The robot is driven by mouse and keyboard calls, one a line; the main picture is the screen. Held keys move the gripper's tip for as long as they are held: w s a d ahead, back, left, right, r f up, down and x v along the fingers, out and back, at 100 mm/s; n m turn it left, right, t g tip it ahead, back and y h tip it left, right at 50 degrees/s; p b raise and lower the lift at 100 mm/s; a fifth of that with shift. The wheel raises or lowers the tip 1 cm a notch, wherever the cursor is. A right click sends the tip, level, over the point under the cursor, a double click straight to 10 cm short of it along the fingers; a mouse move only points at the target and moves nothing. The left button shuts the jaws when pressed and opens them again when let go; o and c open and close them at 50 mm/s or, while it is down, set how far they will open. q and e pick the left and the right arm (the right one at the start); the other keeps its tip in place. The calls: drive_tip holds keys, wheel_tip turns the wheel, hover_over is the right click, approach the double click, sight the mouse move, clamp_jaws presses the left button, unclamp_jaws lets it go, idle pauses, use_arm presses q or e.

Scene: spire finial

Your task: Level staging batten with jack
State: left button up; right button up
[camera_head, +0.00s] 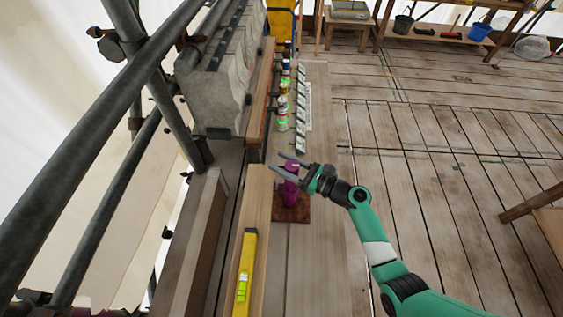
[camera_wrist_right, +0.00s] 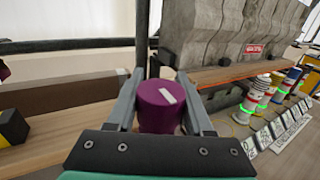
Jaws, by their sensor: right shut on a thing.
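The purple jack (camera_head: 291,193) stands upright on a reddish-brown base plate (camera_head: 302,214), beside the wooden batten (camera_head: 258,200). My right gripper (camera_head: 279,164) comes in from the right at the jack's top. In the right wrist view its fingers (camera_wrist_right: 160,74) are shut on the purple cylinder top (camera_wrist_right: 160,108), which bears a white mark. The yellow spirit level (camera_head: 244,268) lies along the near part of the batten. It shows at the left edge of the right wrist view (camera_wrist_right: 13,128). I cannot read its bubble. My left gripper is not in view.
A grey stone block (camera_head: 225,85) stands behind a brown board (camera_head: 261,95). Dark scaffold tubes (camera_head: 90,140) run along the left. The plank floor at right is mostly clear.

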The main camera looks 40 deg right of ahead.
sight(297, 162)
clamp_jaws()
drive_tip(key=shift+d+r+m+h+p, duration=0.1)
drive_tip(key=shift+m+h+p, duration=0.6)
drive_tip(key=shift+h+p, duration=0.15)
drive_tip(key=h, duration=0.1)
drive_tip(key=m+h, duration=0.1)
drive_tip(key=m+h+p, duration=0.1)
drive_tip(key=h, duration=0.1)
drive_tip(key=shift+d+t, duration=0.25)
drive_tip(key=shift+t, duration=0.05)
drive_tip(key=d+m+g+h+b, duration=0.1)
drive_tip(key=m+g+h+b, duration=0.3)
drive_tip(key=m+h, duration=0.1)
drive_tip(key=s+d+m+g+h+b, duration=0.1)
drive_tip(key=m+g+h+b, duration=0.4)
drive_tip(key=h, duration=0.1)
drive_tip(key=s+d+f+m+g+h+b, duration=0.1)
drive_tip(key=m+g+h+b, duration=0.3)
drive_tip(key=h+b, duration=0.1)
drive_tip(key=shift+s+m+h, duration=0.1)
drive_tip(key=shift+m+h, duration=0.25)
drive_tip(key=shift+m, duration=0.05)
drive_tip(key=shift+s+d+r+m+g+b, duration=0.1)
drive_tip(key=shift+r+m+g+b, duration=0.2)
drive_tip(key=shift+g+b, duration=0.4)
